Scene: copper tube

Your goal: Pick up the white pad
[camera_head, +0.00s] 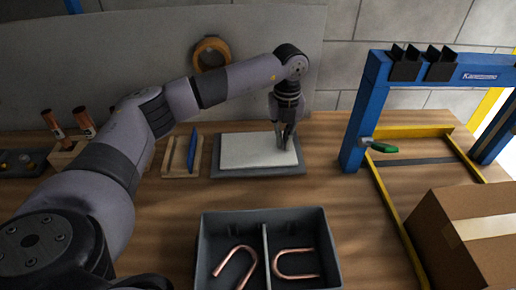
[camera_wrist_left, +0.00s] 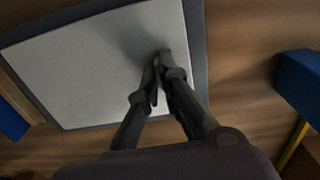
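The white pad (camera_head: 245,150) lies flat on a grey tray (camera_head: 228,174) at the back of the table. My left gripper (camera_head: 285,146) reaches down over the pad's right part, with its fingers pointing at the surface. In the left wrist view the fingertips (camera_wrist_left: 160,56) are close together near the edge of the white pad (camera_wrist_left: 85,65). No pad material shows between them, and I cannot tell whether they touch the pad. My right gripper is not in view.
A grey two-part bin (camera_head: 210,240) with bent copper tubes stands in front. A wooden holder with a blue item (camera_head: 192,150) is left of the tray.

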